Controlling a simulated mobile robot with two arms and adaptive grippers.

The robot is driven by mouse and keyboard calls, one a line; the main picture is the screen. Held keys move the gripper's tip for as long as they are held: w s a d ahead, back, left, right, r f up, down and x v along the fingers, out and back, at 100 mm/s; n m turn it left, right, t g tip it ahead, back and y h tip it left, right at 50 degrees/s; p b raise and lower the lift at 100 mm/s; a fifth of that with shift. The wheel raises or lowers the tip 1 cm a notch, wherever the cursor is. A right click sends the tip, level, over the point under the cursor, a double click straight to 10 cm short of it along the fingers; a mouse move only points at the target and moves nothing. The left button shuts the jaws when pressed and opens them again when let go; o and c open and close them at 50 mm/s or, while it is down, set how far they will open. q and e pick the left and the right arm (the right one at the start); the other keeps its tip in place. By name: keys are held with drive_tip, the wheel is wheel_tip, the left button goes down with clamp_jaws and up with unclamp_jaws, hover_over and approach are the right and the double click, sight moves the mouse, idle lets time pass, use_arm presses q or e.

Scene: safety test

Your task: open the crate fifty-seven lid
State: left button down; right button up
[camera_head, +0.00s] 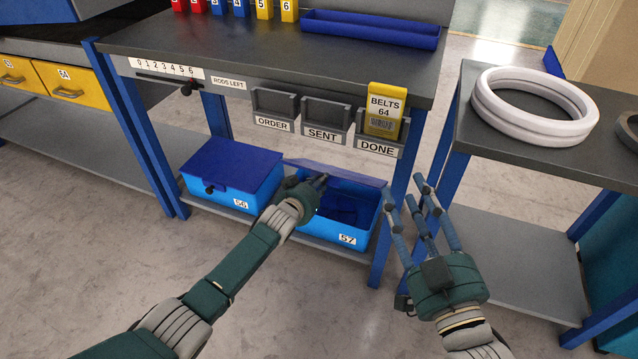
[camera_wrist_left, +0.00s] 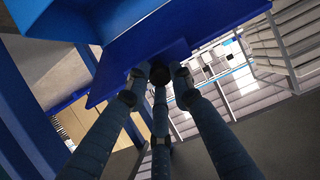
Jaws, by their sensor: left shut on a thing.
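The blue crate 57 (camera_head: 325,236) sits on the low shelf under the bench, and its dark interior shows. Its lid (camera_head: 345,173) is raised at the back of the crate, seen nearly edge-on. In the left wrist view the blue lid (camera_wrist_left: 115,75) fills the upper middle. My left gripper (camera_head: 318,182) is over the crate, and its fingers also show in the wrist view (camera_wrist_left: 160,78), closed around the lid's dark knob (camera_wrist_left: 159,70). My right gripper (camera_head: 422,200) is open and empty, to the right of the crate, with its fingers spread upward.
Crate 56 (camera_head: 232,178) stands left of crate 57 with its lid closed. Above are trays labelled ORDER, SENT and DONE, with a yellow BELTS 64 card (camera_head: 384,112) in DONE. A blue bench leg (camera_head: 388,235) is close right. A side table (camera_head: 580,165) holds white rings (camera_head: 535,105).

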use_arm(q)
drive_tip(key=c, duration=1.5)
unclamp_jaws()
drive_tip(key=shift+d+r, duration=0.1)
drive_tip(key=shift+r, duration=0.15)
drive_tip(key=shift+f, duration=0.1)
drive_tip(key=v, duration=1.2)
